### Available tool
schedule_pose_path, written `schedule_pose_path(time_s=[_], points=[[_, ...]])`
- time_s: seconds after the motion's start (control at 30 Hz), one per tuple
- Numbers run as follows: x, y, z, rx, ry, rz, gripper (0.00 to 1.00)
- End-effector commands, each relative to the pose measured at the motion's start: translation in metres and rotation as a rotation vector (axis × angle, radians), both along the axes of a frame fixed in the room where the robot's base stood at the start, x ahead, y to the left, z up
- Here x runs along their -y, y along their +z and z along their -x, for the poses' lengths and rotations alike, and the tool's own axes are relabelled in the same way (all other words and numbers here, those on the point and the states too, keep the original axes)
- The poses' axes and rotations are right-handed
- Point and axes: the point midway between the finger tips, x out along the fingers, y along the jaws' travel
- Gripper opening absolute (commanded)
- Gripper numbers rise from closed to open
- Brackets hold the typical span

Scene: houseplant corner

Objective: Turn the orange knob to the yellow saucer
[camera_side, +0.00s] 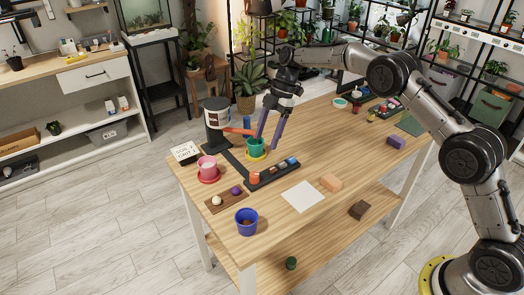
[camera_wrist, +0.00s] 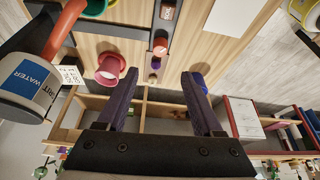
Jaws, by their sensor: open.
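The orange knob (camera_side: 254,178) stands at the near left end of a black strip on the table; in the wrist view it shows as an orange-red cylinder (camera_wrist: 160,46). The yellow saucer (camera_side: 248,156) holds a green pot (camera_side: 257,145). An orange spout (camera_side: 240,131) from the water tank (camera_side: 216,115) reaches towards the green pot; it also shows in the wrist view (camera_wrist: 65,28). My gripper (camera_side: 268,143) is open and empty, its fingers pointing down beside the green pot in the picture. In the wrist view the knob lies just beyond the fingertips (camera_wrist: 160,77).
A pink pot (camera_side: 208,163) stands on a red saucer (camera_side: 209,178). A brown tray (camera_side: 226,200) holds a white and a purple ball. A blue pot (camera_side: 246,222) is near the front edge. White paper (camera_side: 302,196) and an orange-tan block (camera_side: 331,183) lie to the right.

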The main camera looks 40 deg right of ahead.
Motion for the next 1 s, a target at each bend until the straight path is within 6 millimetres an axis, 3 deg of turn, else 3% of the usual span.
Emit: schedule_pose_path(time_s=[0.17, 0.53, 0.63, 0.73, 0.8, 1.0], points=[[0.006, 0.015, -0.001, 0.000, 0.000, 0.000, 0.68], [0.007, 0.019, -0.001, -0.001, 0.001, 0.000, 0.68], [0.006, 0.028, -0.001, 0.017, 0.003, 0.000, 0.68], [0.005, 0.063, -0.003, 0.077, 0.004, 0.003, 0.68], [0.003, 0.100, 0.004, 0.129, 0.008, 0.007, 0.68], [0.003, 0.193, 0.059, 0.230, -0.016, 0.043, 0.68]])
